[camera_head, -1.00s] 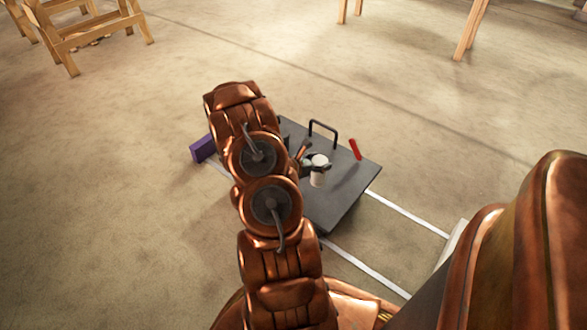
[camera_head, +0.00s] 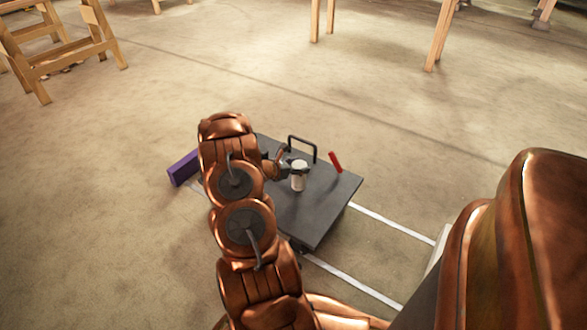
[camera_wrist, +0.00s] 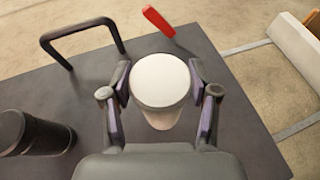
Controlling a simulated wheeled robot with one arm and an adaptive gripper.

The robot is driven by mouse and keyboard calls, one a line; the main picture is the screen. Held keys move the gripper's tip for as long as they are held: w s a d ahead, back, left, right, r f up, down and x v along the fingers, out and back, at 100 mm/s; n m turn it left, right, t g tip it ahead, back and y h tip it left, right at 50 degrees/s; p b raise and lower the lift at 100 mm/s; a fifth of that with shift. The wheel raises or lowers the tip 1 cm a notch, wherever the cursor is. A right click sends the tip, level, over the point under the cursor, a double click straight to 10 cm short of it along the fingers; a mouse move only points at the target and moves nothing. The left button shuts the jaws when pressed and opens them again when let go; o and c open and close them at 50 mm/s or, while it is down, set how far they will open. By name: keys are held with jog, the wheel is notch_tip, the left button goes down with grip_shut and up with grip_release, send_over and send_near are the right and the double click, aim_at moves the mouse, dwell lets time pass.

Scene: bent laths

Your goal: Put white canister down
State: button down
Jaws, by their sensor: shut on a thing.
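The white canister (camera_head: 298,181) is over the dark grey tabletop (camera_head: 325,205), upright; it also shows in the wrist view (camera_wrist: 161,85) between my fingers. My gripper (camera_head: 291,170) is shut on the canister, with one finger on each side of it in the wrist view (camera_wrist: 161,95). I cannot tell for sure whether the canister's base touches the tabletop. My arm hides the left part of the tabletop in the head view.
A black handle (camera_head: 302,147) stands at the tabletop's back edge, with a red object (camera_head: 336,162) to its right. A dark cylinder (camera_wrist: 30,133) is left of my gripper. A purple block (camera_head: 184,168) is left of the table. The tabletop's right part is clear.

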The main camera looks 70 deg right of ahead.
jog(key=shift+w+d+f+b, duration=0.75)
jog(key=shift+w+d+f, duration=0.1)
jog(key=shift+f, duration=0.1)
jog(key=shift+w+d+f+b, duration=0.7)
jog(key=shift+w+f, duration=0.15)
jog(key=shift+f, duration=0.1)
jog(key=shift+f, duration=0.15)
jog(key=shift+c, duration=1.4)
grip_release()
